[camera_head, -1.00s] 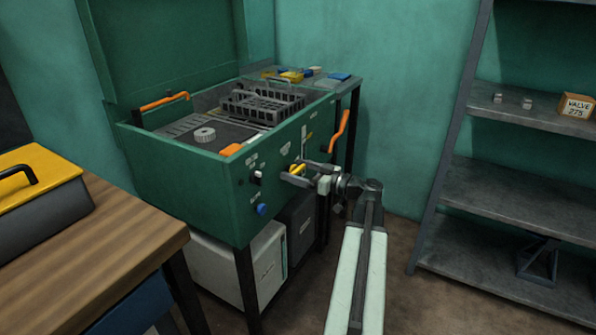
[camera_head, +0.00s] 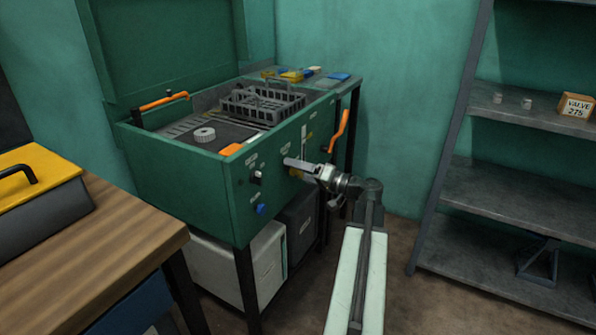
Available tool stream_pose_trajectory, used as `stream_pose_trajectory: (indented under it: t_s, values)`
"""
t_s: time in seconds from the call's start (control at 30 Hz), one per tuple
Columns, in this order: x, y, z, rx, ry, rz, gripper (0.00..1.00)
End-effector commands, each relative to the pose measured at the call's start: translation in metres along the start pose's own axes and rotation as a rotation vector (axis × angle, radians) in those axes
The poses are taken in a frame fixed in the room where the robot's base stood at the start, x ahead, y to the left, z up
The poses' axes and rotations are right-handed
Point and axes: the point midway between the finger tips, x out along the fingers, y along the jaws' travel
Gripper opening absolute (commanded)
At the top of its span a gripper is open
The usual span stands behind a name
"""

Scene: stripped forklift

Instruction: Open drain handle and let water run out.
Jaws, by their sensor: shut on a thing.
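A green wash tank (camera_head: 185,185) with its lid raised stands at centre-left. Its front panel carries a yellow handle (camera_head: 295,172), mostly hidden by my gripper. My gripper (camera_head: 289,163) is at the panel, its fingers together on the yellow handle. A dark knob (camera_head: 257,177) and a blue knob (camera_head: 262,209) sit lower left on the same panel. An orange lever (camera_head: 340,130) is at the panel's right end. Labels on the panel are too small to read. No running water shows.
Inside the tank are a grey basket (camera_head: 262,103) and a round grey part (camera_head: 204,135). A white container (camera_head: 245,265) and a dark box (camera_head: 302,222) stand under it. A wooden bench (camera_head: 90,250) is at left, metal shelves (camera_head: 520,200) at right.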

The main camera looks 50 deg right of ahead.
Motion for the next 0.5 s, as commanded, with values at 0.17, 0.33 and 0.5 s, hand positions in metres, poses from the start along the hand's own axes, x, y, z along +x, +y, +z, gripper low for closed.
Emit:
stream_pose_trajectory:
  t_s: [0.17, 0.33, 0.5]
  values:
    - [0.0002, 0.0009, -0.0003, 0.166, 0.001, -0.001, 0.43]
    - [0.0002, 0.0014, -0.0002, 0.319, 0.001, -0.001, 0.43]
    - [0.0003, 0.0018, -0.0001, 0.449, 0.001, -0.001, 0.43]
